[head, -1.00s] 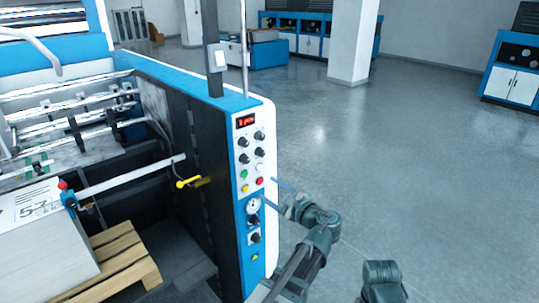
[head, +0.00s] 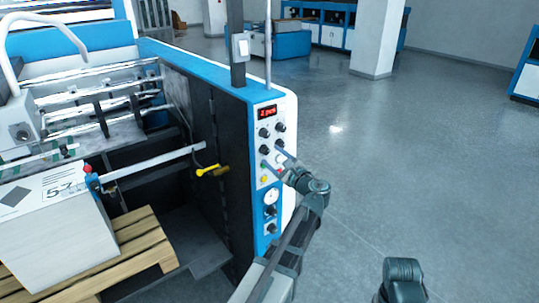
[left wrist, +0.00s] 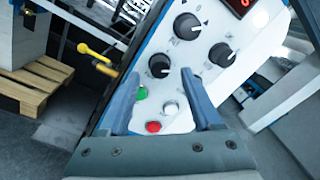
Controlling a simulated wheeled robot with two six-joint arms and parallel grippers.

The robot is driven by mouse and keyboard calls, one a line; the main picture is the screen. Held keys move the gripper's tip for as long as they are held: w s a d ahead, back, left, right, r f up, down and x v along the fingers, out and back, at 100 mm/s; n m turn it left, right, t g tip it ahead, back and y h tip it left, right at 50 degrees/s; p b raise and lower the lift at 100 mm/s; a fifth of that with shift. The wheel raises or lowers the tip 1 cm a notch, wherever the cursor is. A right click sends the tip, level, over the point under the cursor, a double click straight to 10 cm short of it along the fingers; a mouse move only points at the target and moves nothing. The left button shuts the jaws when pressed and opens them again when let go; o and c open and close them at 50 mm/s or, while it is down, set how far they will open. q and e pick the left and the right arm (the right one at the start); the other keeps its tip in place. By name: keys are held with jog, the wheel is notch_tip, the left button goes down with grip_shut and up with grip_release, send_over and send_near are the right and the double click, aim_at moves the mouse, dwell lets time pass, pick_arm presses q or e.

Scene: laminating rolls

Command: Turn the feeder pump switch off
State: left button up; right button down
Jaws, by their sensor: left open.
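The control panel (head: 268,165) on the machine's end carries a red display, several black rotary knobs and coloured buttons. I cannot read which control is the feeder pump switch. My left gripper (head: 281,153) is in front of the panel by the lower knobs and hides part of the button area. In the left wrist view my left gripper (left wrist: 163,98) is open and empty. A black knob (left wrist: 159,66) shows just beyond and between its fingertips. Green (left wrist: 142,93), white (left wrist: 170,108) and red (left wrist: 153,127) buttons show between the fingers.
A yellow-handled lever (head: 212,171) sticks out left of the panel. A paper stack (head: 60,235) stands on a wooden pallet (head: 125,262) at the left. The floor (head: 400,170) right of the machine is clear.

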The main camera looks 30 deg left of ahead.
aim_at(265, 150)
pick_arm(q)
jog(key=shift+x, duration=1.4)
grip_shut()
